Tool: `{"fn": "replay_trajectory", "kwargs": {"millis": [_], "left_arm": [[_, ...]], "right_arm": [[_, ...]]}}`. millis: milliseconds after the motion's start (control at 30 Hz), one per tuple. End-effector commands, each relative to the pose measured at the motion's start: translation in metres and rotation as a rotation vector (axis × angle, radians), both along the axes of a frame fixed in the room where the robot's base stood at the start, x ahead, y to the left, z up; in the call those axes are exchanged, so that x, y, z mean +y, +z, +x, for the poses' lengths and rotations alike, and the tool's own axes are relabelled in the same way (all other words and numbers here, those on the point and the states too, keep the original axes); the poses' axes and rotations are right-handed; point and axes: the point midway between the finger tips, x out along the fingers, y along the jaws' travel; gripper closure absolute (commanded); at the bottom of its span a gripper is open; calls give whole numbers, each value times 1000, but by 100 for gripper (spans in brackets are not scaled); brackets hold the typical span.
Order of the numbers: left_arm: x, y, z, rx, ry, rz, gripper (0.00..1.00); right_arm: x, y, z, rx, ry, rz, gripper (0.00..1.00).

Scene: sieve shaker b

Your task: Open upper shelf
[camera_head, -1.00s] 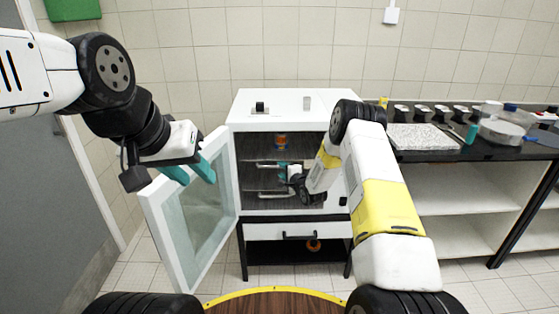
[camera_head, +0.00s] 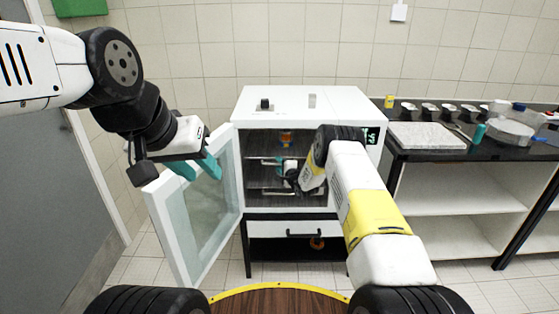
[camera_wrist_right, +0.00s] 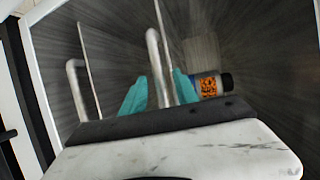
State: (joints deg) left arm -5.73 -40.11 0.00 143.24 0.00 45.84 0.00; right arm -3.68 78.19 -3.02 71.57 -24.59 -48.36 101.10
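A white cabinet (camera_head: 350,103) stands ahead with its glass door (camera_head: 193,230) swung open to the left. Inside are an upper shelf with a metal handle (camera_head: 262,159) and a lower shelf with a similar handle (camera_head: 272,193). My right gripper (camera_head: 288,172) reaches inside. In the right wrist view its teal fingers (camera_wrist_right: 160,92) lie close on both sides of the upper handle (camera_wrist_right: 153,50); the lower handle (camera_wrist_right: 74,85) is left of them. My left gripper (camera_head: 197,167) is open and empty, overlapping the door's upper edge; contact is unclear.
A bottle with an orange label (camera_head: 286,138) stands on the upper shelf and also shows beside the right fingers (camera_wrist_right: 209,87). A drawer (camera_head: 288,226) is below. A black counter (camera_head: 436,157) with labware is to the right. My right forearm hides part of the cabinet.

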Motion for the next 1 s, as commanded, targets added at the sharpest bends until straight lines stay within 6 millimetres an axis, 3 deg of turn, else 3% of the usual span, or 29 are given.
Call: {"fn": "replay_trajectory", "kwargs": {"millis": [133,300,1000], "left_arm": [[0,0,0,0,0,0,64],[0,0,0,0,0,0,64],[0,0,0,0,0,0,64]], "right_arm": [[0,0,0,0,0,0,66],[0,0,0,0,0,0,99],[0,0,0,0,0,-1,100]]}}
